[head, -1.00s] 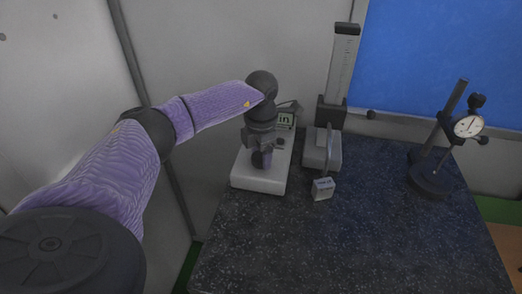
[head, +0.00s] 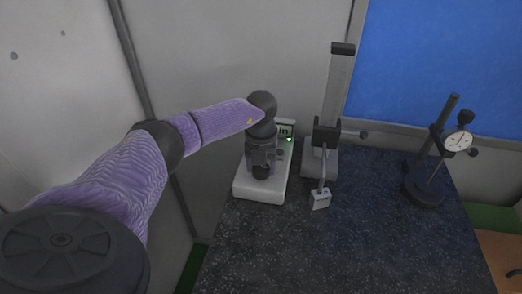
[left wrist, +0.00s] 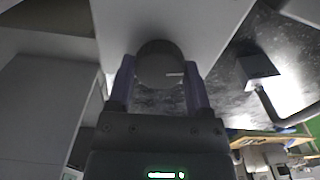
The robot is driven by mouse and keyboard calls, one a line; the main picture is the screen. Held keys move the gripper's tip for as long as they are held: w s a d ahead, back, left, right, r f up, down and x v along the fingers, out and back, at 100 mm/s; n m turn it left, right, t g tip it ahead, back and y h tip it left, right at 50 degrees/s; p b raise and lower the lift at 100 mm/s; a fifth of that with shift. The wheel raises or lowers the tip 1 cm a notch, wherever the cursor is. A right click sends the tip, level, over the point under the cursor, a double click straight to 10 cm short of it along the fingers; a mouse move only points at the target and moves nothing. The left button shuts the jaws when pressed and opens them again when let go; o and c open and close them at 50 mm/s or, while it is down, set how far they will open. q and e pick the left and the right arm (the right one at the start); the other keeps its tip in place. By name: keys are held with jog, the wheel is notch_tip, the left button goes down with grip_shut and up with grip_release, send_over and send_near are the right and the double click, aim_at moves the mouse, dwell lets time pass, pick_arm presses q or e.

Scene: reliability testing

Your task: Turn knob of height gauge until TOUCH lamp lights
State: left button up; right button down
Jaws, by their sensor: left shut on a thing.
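The height gauge has a light box-shaped base (head: 259,188) with a small display reading "in" and a small lit green lamp (head: 289,139) beside it. The lamp's label is too small to read. My left gripper (head: 262,168) points down over the base. In the left wrist view, its two purple fingers are shut on a dark round knob (left wrist: 160,62) with a light mark. The gripper hides the knob in the head view. A tall column (head: 339,85) carries a dark slider (head: 326,133). A rod runs down from the slider area to a small grey block (head: 320,200). My right gripper is not in view.
A dial indicator (head: 458,139) on a black stand is at the right of the dark speckled table (head: 340,250). The table's front middle is clear. A grey wall and a blue panel (head: 440,65) stand behind.

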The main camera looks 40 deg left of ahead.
aim_at(261, 167)
pick_arm(q)
jog(key=n+p, duration=0.2)
jog(key=n, duration=0.2)
jog(key=shift+r, duration=0.2)
jog(key=shift+n+p, duration=0.45)
jog(key=shift+n, duration=0.85)
jog(key=o, duration=1.3)
jog(key=shift+f, duration=0.15)
notch_tip(261, 167, up, 10)
